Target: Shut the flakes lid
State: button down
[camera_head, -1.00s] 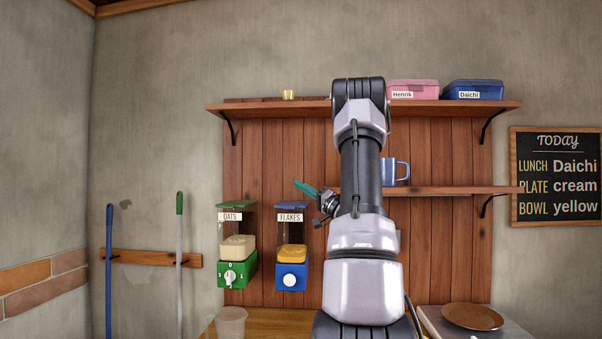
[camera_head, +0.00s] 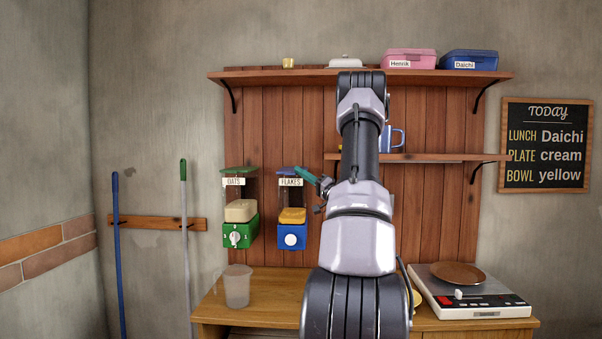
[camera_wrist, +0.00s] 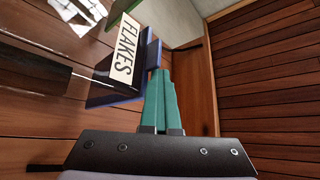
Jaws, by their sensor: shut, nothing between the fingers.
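The flakes dispenser (camera_head: 292,215) hangs on the wooden back wall, with a clear body, a white FLAKES label (camera_head: 291,182) and a blue base with a white knob. Its blue lid (camera_head: 287,169) is at the top; I cannot tell whether it is fully down. My gripper (camera_head: 299,172) has green fingers, shut and empty, with the tips at the lid's right edge. In the wrist view the fingertips (camera_wrist: 160,74) are close beside the blue edge near the FLAKES label (camera_wrist: 124,50); contact is unclear.
The green oats dispenser (camera_head: 239,215) hangs just left. A clear cup (camera_head: 237,286) stands on the counter below. A shelf with a blue mug (camera_head: 397,139) is to the right of the dispensers. A scale (camera_head: 470,300) bearing a brown plate (camera_head: 458,275) stands at right.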

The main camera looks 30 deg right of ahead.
jog(key=shift+a+f, duration=0.1)
jog(key=shift+f, duration=0.5)
jog(key=r+v, duration=0.1)
jog(key=v, duration=0.9)
jog(key=shift+s+d, duration=0.25)
jog(key=shift+s, duration=0.1)
